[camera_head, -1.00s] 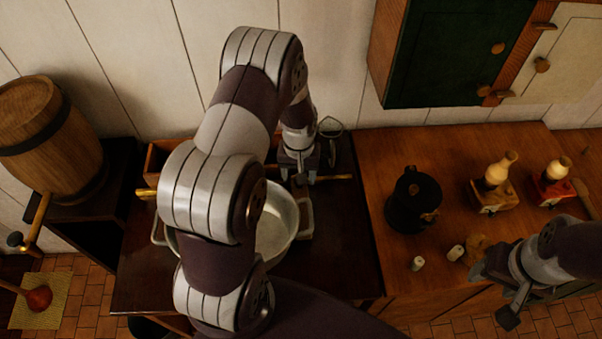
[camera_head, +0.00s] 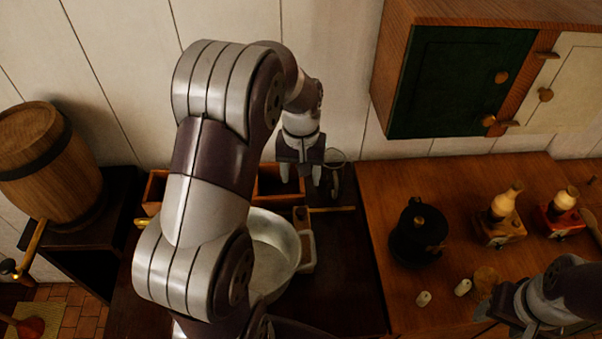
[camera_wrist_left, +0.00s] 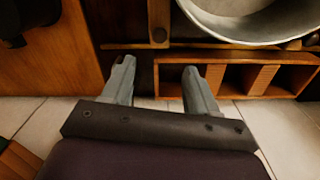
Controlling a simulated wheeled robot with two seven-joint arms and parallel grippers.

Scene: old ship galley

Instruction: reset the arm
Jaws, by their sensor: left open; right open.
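My left arm comes in from the left and bends over the dark counter (camera_head: 345,290). Its gripper (camera_head: 303,178) points down near the wall, by the wooden divided box (camera_head: 268,185). The gripper is open with nothing between its fingers; the left wrist view shows the two fingers apart (camera_wrist_left: 158,68). My right gripper (camera_head: 492,318) is at the lower right, over the front of the wooden counter (camera_head: 385,190), partly cut off by the frame edge. It is open, and I see nothing held in it.
A metal pot (camera_head: 288,235) stands beneath my left arm, partly hidden by it. A black pot (camera_head: 418,235), two small white pieces (camera_head: 423,299) and two bottle-topped grinders (camera_head: 502,215) stand on the wooden counter. A barrel (camera_head: 45,170) is at left. A wall cabinet (camera_head: 450,85) hangs above.

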